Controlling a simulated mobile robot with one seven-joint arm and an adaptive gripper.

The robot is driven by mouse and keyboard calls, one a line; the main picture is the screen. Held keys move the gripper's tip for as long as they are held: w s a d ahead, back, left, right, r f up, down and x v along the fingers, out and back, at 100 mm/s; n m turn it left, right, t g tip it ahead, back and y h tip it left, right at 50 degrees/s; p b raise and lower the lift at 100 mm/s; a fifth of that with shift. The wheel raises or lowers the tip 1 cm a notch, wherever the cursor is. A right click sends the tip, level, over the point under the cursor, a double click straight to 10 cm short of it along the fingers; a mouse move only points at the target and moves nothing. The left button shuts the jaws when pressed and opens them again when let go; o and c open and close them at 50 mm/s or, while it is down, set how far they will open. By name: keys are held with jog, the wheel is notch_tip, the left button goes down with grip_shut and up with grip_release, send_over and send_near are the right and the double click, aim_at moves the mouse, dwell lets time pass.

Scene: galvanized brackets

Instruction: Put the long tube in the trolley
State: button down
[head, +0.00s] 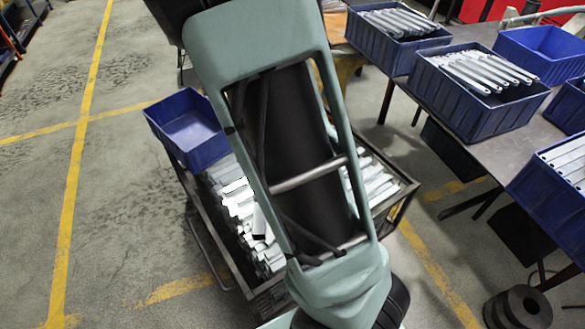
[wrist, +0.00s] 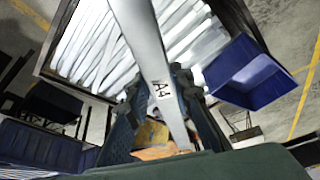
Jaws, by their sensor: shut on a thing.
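My gripper (wrist: 165,92) is shut on a long tube (wrist: 146,48), a pale flat-sided length marked "A4", in the wrist view. The tube runs from between the fingers up past the top edge of the picture. The trolley (wrist: 76,88), a dark open frame full of pale metal lengths, shows beyond the tube, which overlaps it in this view. I cannot tell the height between them. In the head view the trolley (head: 404,200) stands below my arm, which hides its middle and my gripper.
A blue bin (head: 190,132) sits at the trolley's far left corner, also in the wrist view (wrist: 247,75). A table (head: 400,92) on the right carries several blue bins of metal parts (head: 478,112). Dark discs (head: 518,308) lie at lower right. The floor at left is clear.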

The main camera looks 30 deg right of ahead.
jog(key=w+d+f+m+g+h+b, duration=0.1)
jog(key=w+d+f+m+g+b, duration=0.1)
jog(key=d+f+m+b, duration=0.8)
jog(key=w+d+f+m+g+h+b, duration=0.15)
jog(key=d+f+b, duration=0.45)
jog(key=d+f, duration=0.95)
jog(key=s+f+b, duration=0.1)
jog(key=s+f, duration=0.4)
jog(key=s+a+f+b, duration=0.1)
jog(key=s+f, duration=0.2)
jog(key=shift+s+a+b, duration=0.1)
jog(key=shift+s+b, duration=0.15)
jog(key=shift+b, duration=0.05)
jog(key=s+f+b, duration=0.1)
jog(key=f, duration=0.1)
jog(key=s+d+f+b, duration=0.1)
jog(key=s+f, duration=0.1)
jog(key=shift+s, duration=0.15)
jog(key=shift+s+f+b, duration=0.2)
jog(key=shift+f+b, duration=0.45)
jog(key=shift+f, duration=0.35)
jog(key=shift+s+f+b, duration=0.2)
jog(key=shift+f+b, duration=0.45)
jog(key=shift+f, duration=0.35)
jog(key=shift+f, duration=0.1)
jog(key=c, duration=2)
grip_release()
